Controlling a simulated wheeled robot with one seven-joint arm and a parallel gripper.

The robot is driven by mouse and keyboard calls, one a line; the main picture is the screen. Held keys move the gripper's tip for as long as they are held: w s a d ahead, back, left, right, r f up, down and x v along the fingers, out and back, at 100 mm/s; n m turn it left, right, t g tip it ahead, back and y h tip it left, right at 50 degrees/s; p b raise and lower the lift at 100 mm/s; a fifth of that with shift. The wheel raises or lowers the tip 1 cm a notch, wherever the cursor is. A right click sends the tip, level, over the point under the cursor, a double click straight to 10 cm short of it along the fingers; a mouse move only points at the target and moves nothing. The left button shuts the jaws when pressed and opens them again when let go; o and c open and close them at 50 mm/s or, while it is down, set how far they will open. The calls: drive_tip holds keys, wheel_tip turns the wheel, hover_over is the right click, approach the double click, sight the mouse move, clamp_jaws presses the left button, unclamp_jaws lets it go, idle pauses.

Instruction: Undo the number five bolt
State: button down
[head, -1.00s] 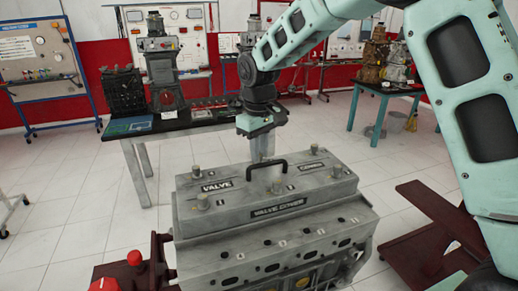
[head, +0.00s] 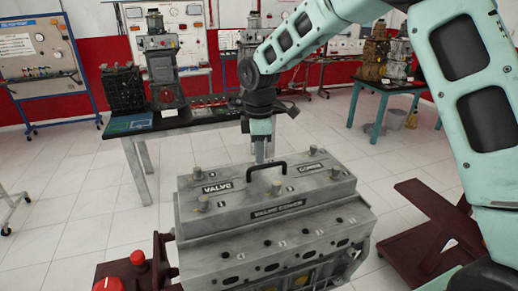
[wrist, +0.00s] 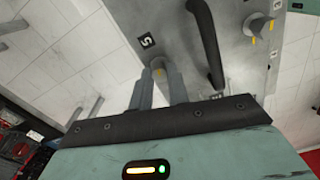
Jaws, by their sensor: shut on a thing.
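The grey valve cover (head: 225,208) sits on top of the engine, with a black handle (head: 267,166) and several bolts. My gripper (head: 264,151) points down at the far edge of the cover, behind the handle. In the wrist view, my gripper's two fingers (wrist: 158,85) are shut on the number five bolt (wrist: 158,70), one on each side of its head. The label 5 (wrist: 146,41) is beside that bolt. In the head view the bolt is hidden by my gripper and the handle.
The handle (wrist: 205,40) stands close to the right of my fingers in the wrist view. Other bolts stand at the cover's near left (head: 203,203) and right (head: 335,173). A dark table (head: 185,122) with engine parts stands behind.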

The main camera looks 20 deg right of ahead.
drive_tip(key=shift+w+r+n, duration=0.1)
drive_tip(key=shift+n, duration=0.4)
drive_tip(key=c, duration=1.3)
unclamp_jaws()
drive_tip(key=shift+c, duration=0.2)
wheel_tip(320, 180, up, 17)
drive_tip(key=b, duration=0.3)
drive_tip(key=shift+r+b, duration=0.2)
drive_tip(key=shift+b, duration=0.2)
